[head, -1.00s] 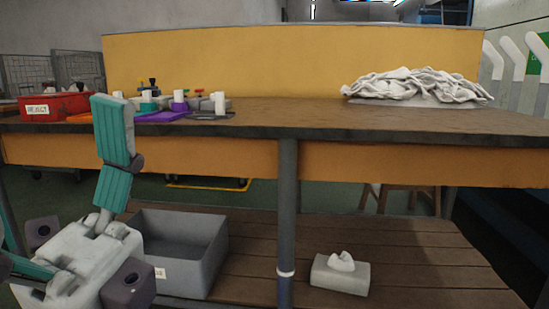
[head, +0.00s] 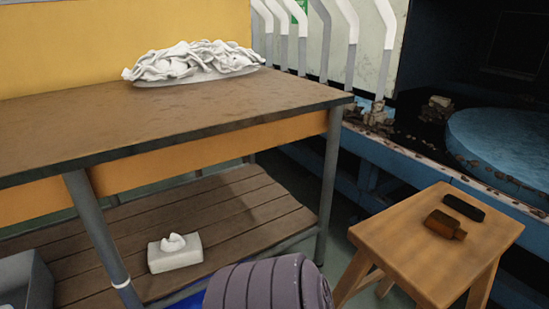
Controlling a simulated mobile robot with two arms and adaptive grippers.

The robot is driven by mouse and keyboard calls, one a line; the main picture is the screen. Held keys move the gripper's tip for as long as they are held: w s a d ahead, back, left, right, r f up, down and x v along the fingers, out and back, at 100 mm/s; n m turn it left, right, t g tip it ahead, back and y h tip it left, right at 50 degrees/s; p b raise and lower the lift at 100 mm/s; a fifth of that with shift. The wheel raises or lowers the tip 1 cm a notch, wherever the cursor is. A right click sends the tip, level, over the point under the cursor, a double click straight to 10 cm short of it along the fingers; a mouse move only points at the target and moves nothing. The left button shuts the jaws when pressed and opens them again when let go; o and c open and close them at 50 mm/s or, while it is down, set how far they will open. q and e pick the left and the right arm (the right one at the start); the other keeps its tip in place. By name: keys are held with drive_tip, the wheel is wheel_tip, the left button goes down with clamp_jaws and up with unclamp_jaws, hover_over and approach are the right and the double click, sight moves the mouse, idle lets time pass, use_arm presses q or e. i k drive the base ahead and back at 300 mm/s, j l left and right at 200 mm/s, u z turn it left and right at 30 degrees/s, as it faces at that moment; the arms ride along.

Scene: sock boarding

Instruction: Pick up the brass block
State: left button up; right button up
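I cannot make out a brass block in the head view. On the wooden stool (head: 405,245) at the right lie a brown bottle-like item (head: 444,225) on its side and a flat black item (head: 463,207). A small tan lump (head: 440,102) sits on the dark machine behind the stool; I cannot tell what it is. Neither of my grippers shows.
The workbench (head: 120,125) fills the left, with a heap of white socks (head: 192,62) at its far end. A tissue box (head: 175,255) is on the lower shelf. A ribbed grey-purple object (head: 265,287) stands at the bottom. A blue round platform (head: 510,145) is far right.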

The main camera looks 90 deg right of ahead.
sight(441, 224)
drive_tip(key=k+j+z, duration=0.15)
drive_tip(key=z, duration=3.6)
